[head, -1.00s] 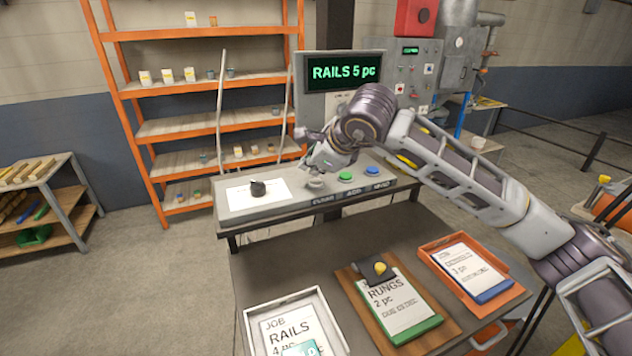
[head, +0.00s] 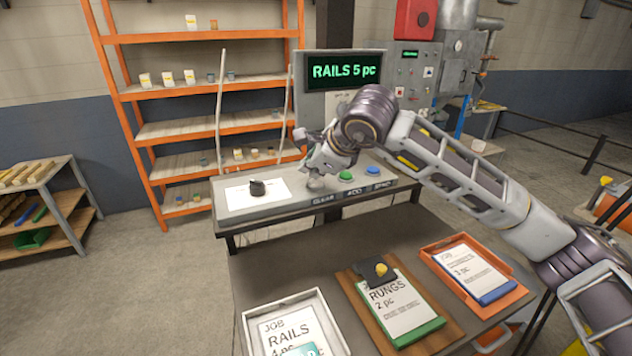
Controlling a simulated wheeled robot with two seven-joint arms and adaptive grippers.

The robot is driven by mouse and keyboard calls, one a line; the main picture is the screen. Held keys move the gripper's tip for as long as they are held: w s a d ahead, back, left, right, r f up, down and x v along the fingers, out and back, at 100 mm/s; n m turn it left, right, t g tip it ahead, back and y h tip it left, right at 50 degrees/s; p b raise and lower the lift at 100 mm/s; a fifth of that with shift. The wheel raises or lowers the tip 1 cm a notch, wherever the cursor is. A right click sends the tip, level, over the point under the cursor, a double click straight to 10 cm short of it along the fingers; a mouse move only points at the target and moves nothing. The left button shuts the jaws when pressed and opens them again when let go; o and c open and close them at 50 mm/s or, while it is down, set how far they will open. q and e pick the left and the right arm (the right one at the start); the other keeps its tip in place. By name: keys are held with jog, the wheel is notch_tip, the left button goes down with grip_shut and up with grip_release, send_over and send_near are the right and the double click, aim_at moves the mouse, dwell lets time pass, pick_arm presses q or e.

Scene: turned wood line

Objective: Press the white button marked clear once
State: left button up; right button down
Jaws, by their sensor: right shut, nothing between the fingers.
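The button panel (head: 240,209) is a grey sloped box behind the table. It carries a green button (head: 346,175), a blue button (head: 372,170) and a label reading CLEAR (head: 323,200) at the left of the label row. The white button (head: 315,184) above that label is mostly hidden by my right gripper. My right gripper (head: 316,176) is shut and empty, pointing down over the white button; I cannot tell whether it touches it. The display (head: 344,72) reads "RAILS 5 pc". My left gripper is not in view.
A black knob-like object (head: 257,187) sits on a white sheet on the panel. On the table are a white tray (head: 244,325) with a RAILS card, a RUNGS clipboard (head: 397,307) and an orange tray (head: 515,297). Orange shelves (head: 160,170) stand behind.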

aim_at(313, 182)
jog(key=shift+f+b, duration=0.4)
jog(key=shift+b, duration=0.15)
dwell(1.0)
jog(key=shift+r, duration=0.15)
dwell(0.3)
jog(key=shift+r, duration=0.7)
jog(key=shift+r, duration=0.15)
jog(key=shift+r+p, duration=1.05)
jog(key=shift+r, duration=1.3)
